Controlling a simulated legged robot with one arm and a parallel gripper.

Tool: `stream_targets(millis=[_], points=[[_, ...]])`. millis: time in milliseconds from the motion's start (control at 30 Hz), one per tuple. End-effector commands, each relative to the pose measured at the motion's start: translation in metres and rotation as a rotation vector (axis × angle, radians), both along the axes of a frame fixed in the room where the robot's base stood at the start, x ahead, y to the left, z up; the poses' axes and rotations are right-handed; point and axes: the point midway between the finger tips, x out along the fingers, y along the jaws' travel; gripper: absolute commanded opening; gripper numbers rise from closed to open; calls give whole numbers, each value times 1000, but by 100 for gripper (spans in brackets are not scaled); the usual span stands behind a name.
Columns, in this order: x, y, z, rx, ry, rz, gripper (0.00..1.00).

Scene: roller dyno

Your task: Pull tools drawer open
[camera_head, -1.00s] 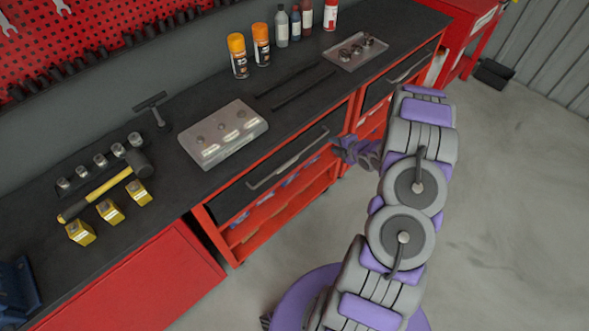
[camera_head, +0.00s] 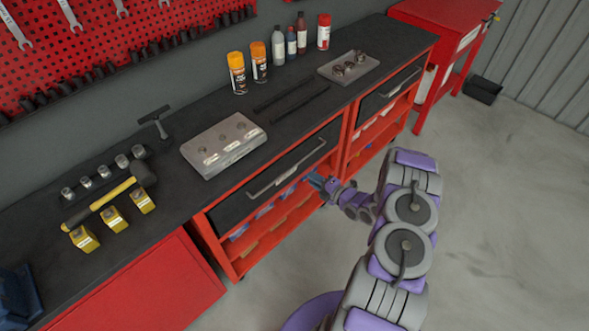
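Two dark-fronted drawers with grey bar handles sit under the black worktop of the red workbench. The nearer drawer (camera_head: 240,200) has its long handle (camera_head: 287,168) across its front and looks closed. The farther drawer (camera_head: 375,100) has its handle (camera_head: 400,83) and also looks closed. Neither shows a readable label, so I cannot tell which one is the tools drawer. My gripper (camera_head: 315,181) is small and purple-grey, just right of and a little below the right end of the nearer handle. I cannot tell whether it touches it or how its fingers stand.
Open red shelves (camera_head: 270,232) lie below the drawers. A grey case (camera_head: 222,145), a mallet (camera_head: 112,193), spray cans (camera_head: 237,73) and a metal tray (camera_head: 349,68) stand on the worktop. The concrete floor (camera_head: 500,230) on the right is clear.

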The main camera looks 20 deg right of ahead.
Motion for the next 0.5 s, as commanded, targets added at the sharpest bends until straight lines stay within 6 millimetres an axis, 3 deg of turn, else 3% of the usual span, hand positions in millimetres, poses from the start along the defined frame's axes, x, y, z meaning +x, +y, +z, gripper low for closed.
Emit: stream_targets(millis=[200,500], points=[[42,16,-10,-1,-3,4,28],[88,29,-21,4,-1,0,28]])
